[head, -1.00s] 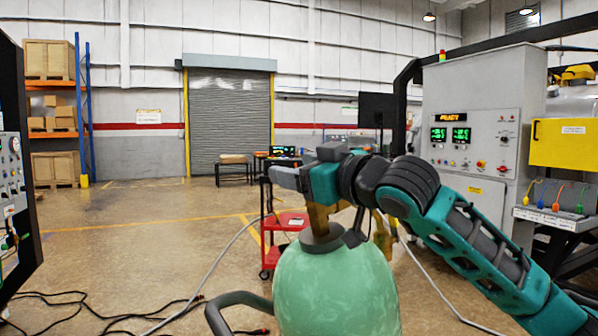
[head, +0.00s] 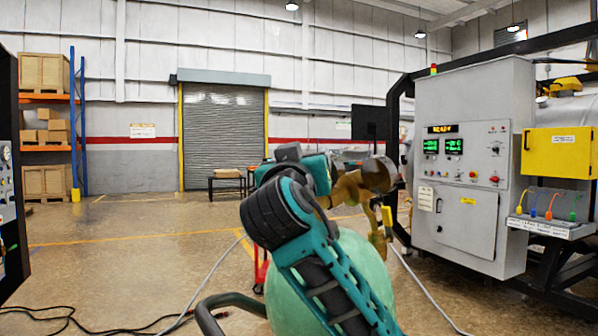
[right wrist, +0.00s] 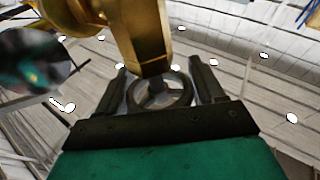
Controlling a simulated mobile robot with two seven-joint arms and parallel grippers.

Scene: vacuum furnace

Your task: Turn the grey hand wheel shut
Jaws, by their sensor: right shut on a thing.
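The grey hand wheel (right wrist: 160,97) shows in the right wrist view as a spoked ring with a dark hub, below a brass valve body (right wrist: 143,38). My right gripper (right wrist: 158,80) has one dark finger on each side of the wheel and is shut on it. In the head view the brass valve (head: 350,190) sits above a pale green cylinder (head: 372,258). My right arm crosses in front of the cylinder, and its wrist is beside the valve. The wheel cannot be made out there. My left gripper is not in view.
A grey control cabinet (head: 470,110) with green displays stands at the right, beside a yellow box (head: 557,153). A dark curved handle (head: 225,303) is left of the cylinder. Cables (head: 75,322) lie on the floor. The floor at the left middle is open.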

